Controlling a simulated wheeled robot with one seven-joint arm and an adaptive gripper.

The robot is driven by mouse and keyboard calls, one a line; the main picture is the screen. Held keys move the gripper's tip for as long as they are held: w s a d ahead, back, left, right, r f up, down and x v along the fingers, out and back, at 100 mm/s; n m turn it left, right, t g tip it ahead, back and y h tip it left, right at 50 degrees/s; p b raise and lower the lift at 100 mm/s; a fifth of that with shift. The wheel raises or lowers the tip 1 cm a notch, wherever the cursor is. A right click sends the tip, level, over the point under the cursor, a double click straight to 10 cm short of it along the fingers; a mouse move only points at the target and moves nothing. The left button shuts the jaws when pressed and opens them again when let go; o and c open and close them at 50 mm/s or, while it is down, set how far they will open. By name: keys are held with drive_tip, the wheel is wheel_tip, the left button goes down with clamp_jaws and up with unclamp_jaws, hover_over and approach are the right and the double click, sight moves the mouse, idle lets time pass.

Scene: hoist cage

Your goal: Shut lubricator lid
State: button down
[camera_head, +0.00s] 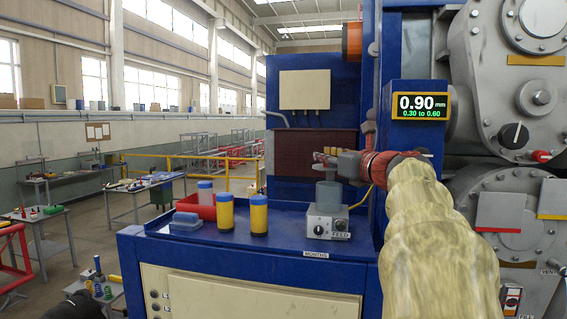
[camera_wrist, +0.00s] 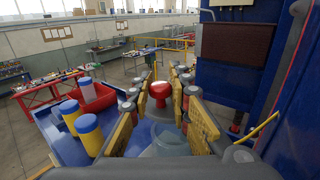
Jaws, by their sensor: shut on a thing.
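The lubricator (camera_head: 327,224) is a small grey box with black dials and a FEED label, standing on the blue bench top. A grey cylindrical cup (camera_head: 328,195) rises from it; a clear round body (camera_wrist: 176,141) shows below my fingers in the wrist view. My gripper (camera_head: 324,158) is just above the cup, reaching in from the right. In the wrist view its yellow-padded fingers (camera_wrist: 163,92) are closed on a red knob (camera_wrist: 160,89), apparently the lid's.
Two yellow jars with blue caps (camera_head: 258,215) (camera_head: 225,210) stand left of the lubricator. A red bin (camera_head: 196,207) and a blue-grey block (camera_head: 185,222) lie farther left. A blue column with a 0.90 mm display (camera_head: 419,106) stands close to my arm on the right.

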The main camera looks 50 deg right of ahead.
drive_tip(key=shift+s+d+r+n+t+y, duration=0.15)
drive_tip(key=shift+s+n+y, duration=0.15)
drive_tip(key=shift+y, duration=0.15)
drive_tip(key=shift+s+r+n+t+y, duration=0.15)
drive_tip(key=shift+n+y, duration=0.15)
drive_tip(key=shift+y, duration=0.15)
drive_tip(key=c, duration=1.8)
unclamp_jaws()
drive_tip(key=shift+f, duration=0.15)
drive_tip(key=shift+o, duration=0.6)
drive_tip(key=shift+w+f, duration=0.1)
drive_tip(key=v, duration=1.2)
drive_tip(key=shift+b, duration=0.3)
